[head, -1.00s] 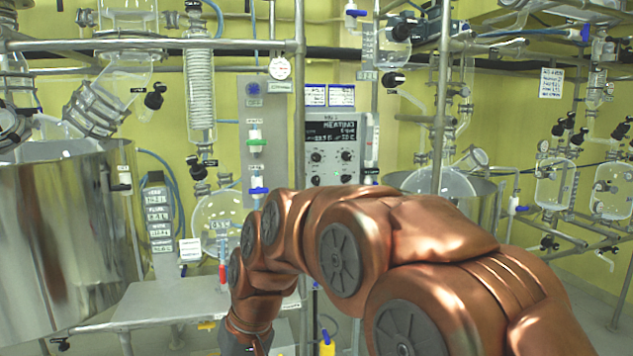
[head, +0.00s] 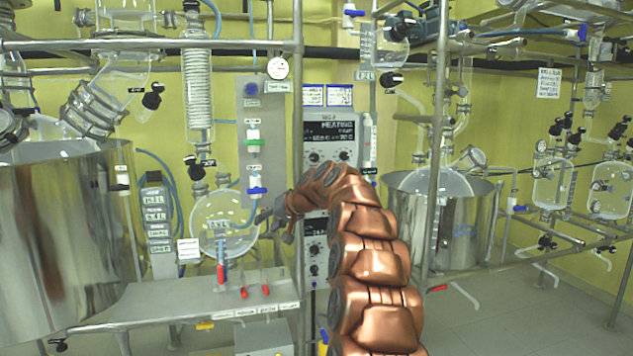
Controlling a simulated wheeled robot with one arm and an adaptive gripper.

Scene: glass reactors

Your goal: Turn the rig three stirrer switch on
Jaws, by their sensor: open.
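A control box (head: 345,128) with a dark display reading HEATING and black knobs stands behind the middle upright pole. A second box (head: 314,226) with a display and knobs shows below it, partly hidden by my arm. I cannot tell which control is the rig three stirrer switch; the small labels are unreadable. My gripper (head: 263,215) is small in view, open, at the end of my bent copper arm. It appears in front of the right edge of a round glass flask (head: 222,222), left of the lower box. Nothing shows between its fingers.
A metal shelf (head: 150,302) with several red-handled valves lies below my gripper. A big steel vessel (head: 60,250) stands at left, another (head: 465,215) at right. An upright pole (head: 298,90) stands close beside the arm.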

